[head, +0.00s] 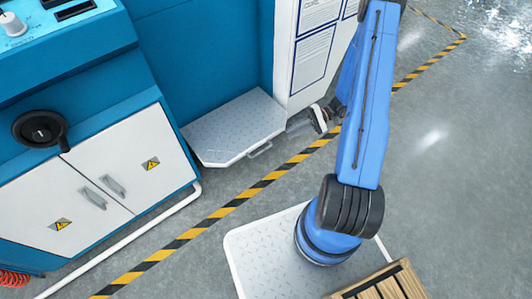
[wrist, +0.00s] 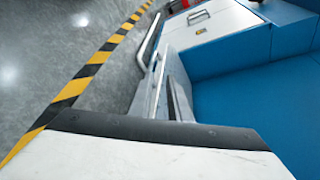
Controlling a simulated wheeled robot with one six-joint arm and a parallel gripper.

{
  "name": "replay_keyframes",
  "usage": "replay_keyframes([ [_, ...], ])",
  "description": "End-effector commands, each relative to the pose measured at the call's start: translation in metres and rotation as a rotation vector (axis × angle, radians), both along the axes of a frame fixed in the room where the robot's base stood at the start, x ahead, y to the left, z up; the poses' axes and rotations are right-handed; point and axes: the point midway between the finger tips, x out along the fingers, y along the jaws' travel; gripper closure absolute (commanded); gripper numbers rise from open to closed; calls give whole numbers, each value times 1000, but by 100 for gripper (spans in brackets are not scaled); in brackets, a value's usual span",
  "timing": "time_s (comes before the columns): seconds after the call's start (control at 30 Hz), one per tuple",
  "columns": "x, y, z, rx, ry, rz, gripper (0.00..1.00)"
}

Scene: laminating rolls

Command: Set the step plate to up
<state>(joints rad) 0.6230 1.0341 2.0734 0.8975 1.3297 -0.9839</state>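The step plate (head: 232,128) is a grey, tread-patterned metal plate with cut front corners. It lies about flat, low against the blue machine, with a small bar handle (head: 260,150) at its front edge. My gripper (head: 311,122) is just right of the plate by the white panel, partly behind my blue arm. It looks apart from the handle. In the wrist view, a white body with a dark band fills the bottom. Thin grey strips (wrist: 160,85) rise beyond it; I cannot tell fingers from plate edge there. The finger opening is not clear.
The blue machine has white cabinet doors (head: 85,185), a black hand knob (head: 40,130) and a white floor rail (head: 130,235). Yellow-black tape (head: 225,211) crosses the floor before the plate. A wooden pallet (head: 385,285) is at the bottom. Open floor lies right.

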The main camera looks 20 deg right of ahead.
Motion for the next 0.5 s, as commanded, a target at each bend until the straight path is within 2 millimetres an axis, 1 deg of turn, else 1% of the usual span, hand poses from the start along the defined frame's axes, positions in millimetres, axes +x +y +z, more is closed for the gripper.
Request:
replay_keyframes([
  [0.03,-2,-1,-9,15,5,-15,83],
  [0.1,-3,-2,-18,29,7,-30,83],
  [0.2,-3,-2,-25,41,5,-45,83],
  [0.37,-4,3,-29,46,6,-48,83],
  [0.5,-3,20,-32,46,6,-47,83],
])
